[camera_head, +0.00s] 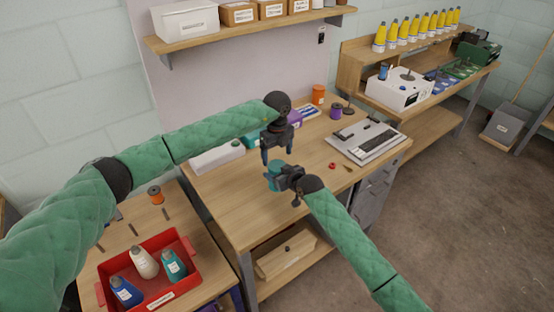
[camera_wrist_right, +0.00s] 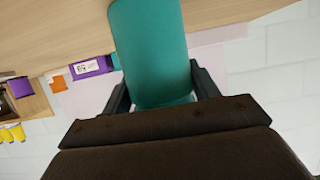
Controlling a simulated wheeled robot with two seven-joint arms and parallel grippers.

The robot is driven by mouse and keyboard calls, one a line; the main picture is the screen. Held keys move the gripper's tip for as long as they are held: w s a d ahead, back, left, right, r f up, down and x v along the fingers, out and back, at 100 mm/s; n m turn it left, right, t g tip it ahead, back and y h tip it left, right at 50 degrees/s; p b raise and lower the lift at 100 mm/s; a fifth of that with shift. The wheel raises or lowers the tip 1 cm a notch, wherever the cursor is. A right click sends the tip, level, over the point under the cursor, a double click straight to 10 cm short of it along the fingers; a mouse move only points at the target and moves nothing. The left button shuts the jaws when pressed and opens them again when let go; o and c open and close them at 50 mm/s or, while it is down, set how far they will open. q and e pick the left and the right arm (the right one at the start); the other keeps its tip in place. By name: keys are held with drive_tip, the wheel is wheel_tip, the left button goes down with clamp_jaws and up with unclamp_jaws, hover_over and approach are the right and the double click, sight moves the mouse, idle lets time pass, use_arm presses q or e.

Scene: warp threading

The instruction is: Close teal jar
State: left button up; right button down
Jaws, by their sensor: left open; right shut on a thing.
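The teal jar (camera_head: 271,174) is in my right gripper (camera_head: 281,179), held above the wooden workbench in the head view. In the right wrist view the jar (camera_wrist_right: 150,50) is a plain teal cylinder between the two dark fingers of that gripper (camera_wrist_right: 160,95). My left gripper (camera_head: 277,155) is open, pointing down just above the jar, with nothing visible between its fingers. The jar's mouth is not clear in either view. I cannot tell whether a lid is on it.
The workbench (camera_head: 225,205) holds an orange jar (camera_head: 318,94), a purple jar (camera_head: 336,111), a grey keyboard-like device (camera_head: 366,141) and a small red item (camera_head: 332,165). A red tray (camera_head: 190,285) with several bottles stands at lower left. The bench front is clear.

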use_arm(q)
drive_tip(key=shift+r, duration=0.15)
drive_tip(key=o, duration=0.4)
wheel_tip(320, 180, up, 12)
idle(0.6)
use_arm(e)
drive_tip(key=shift+c, duration=1.5)
unclamp_jaws()
